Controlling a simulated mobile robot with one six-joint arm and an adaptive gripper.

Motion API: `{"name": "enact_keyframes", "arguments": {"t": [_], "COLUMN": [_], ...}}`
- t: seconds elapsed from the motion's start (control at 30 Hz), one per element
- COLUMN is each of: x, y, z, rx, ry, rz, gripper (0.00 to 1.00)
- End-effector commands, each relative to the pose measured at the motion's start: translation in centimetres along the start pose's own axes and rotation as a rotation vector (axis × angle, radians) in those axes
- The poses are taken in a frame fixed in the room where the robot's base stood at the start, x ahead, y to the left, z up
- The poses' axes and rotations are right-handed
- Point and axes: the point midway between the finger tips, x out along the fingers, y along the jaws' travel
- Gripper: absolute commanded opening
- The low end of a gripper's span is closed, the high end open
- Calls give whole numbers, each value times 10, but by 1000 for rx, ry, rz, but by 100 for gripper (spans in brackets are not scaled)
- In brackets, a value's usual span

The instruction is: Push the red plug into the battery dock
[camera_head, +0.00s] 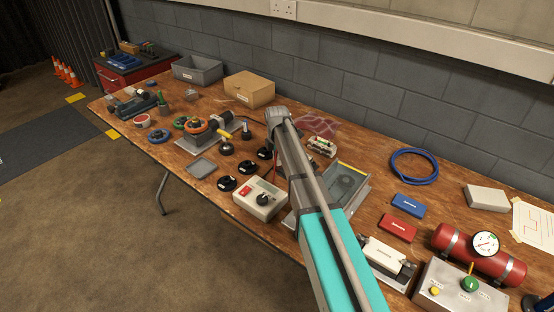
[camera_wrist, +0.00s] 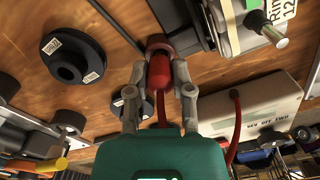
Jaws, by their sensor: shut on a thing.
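In the wrist view my gripper (camera_wrist: 160,82) has its two grey fingers on either side of the red plug (camera_wrist: 164,66), shut on it. A darker red collar shows at the plug's far end, and a red cable trails back from it. I cannot tell whether the plug touches a socket. A grey unit with a labelled, light-coloured block (camera_wrist: 243,30) lies just beyond and right of the plug; it may be the battery dock. In the head view a grey, open-topped unit (camera_head: 344,183) lies right of my arm, which hides the plug and my fingertips.
A pale control box (camera_head: 260,199), also in the wrist view (camera_wrist: 262,103), has a red cable running from it. Black discs (camera_wrist: 72,58) lie left of the plug. Blue (camera_head: 408,206) and red (camera_head: 397,228) blocks and a red cylinder (camera_head: 463,249) crowd the right.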

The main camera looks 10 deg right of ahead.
Motion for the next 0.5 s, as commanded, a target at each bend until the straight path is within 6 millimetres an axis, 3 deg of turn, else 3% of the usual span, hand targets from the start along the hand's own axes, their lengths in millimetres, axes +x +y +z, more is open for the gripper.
{"name": "enact_keyframes", "arguments": {"t": [0.5], "x": [9], "y": [0], "z": [0], "rx": [0], "ry": [0], "rz": [0], "gripper": [0]}}
